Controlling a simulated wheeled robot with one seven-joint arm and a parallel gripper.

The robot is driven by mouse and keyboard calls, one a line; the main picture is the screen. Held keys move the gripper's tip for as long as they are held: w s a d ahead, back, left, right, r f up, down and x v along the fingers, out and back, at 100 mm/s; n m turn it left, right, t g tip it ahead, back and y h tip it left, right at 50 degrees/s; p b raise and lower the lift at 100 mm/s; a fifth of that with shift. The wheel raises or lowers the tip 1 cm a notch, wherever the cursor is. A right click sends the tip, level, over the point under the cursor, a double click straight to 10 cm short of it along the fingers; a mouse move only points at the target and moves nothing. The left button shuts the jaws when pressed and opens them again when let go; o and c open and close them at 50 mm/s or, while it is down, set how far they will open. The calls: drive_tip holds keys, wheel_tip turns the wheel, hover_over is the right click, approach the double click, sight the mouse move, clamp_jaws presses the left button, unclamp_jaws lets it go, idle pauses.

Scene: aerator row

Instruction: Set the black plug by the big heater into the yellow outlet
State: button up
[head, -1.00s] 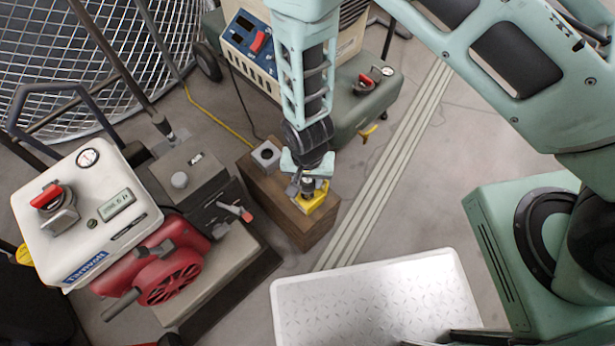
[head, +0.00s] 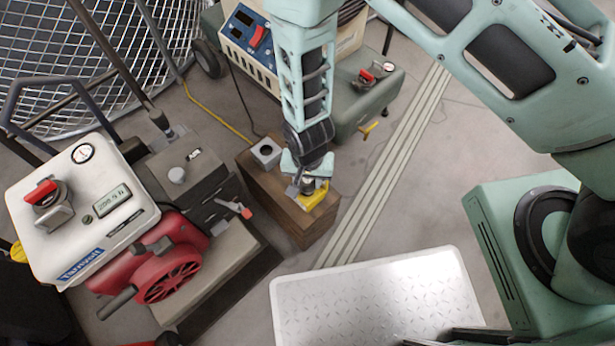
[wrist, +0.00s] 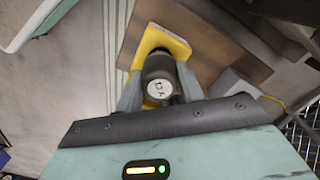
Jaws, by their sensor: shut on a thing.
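The black plug (wrist: 160,80) is a dark cylinder with a pale marked disc on its end, seen end-on between my fingers in the wrist view. My gripper (head: 308,186) is shut on it, over the wooden block. The yellow outlet (head: 318,197) sits on the block's right end; it also shows in the wrist view (wrist: 158,40), right around and behind the plug. The plug stands at the outlet, but its lower end is hidden, so I cannot tell how deep it sits. The big heater (head: 250,42), with a blue panel and red switch, stands behind the block.
A grey outlet (head: 266,152) sits on the block's left end. The wooden block (head: 280,200) stands on the floor. A red and white machine (head: 85,205) is at left. A white tread plate (head: 375,300) lies in front. A yellow cable (head: 215,118) crosses the floor.

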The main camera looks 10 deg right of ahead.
drive_tip(key=shift+f+b, duration=0.6)
drive_tip(key=shift+f, duration=0.45)
drive_tip(key=o, duration=1.1)
drive_tip(key=shift+d+r, duration=0.1)
drive_tip(key=r+p, duration=0.5)
drive_tip(key=r, duration=1.2)
drive_tip(key=shift+a+r, duration=0.15)
drive_tip(key=shift+a, duration=0.05)
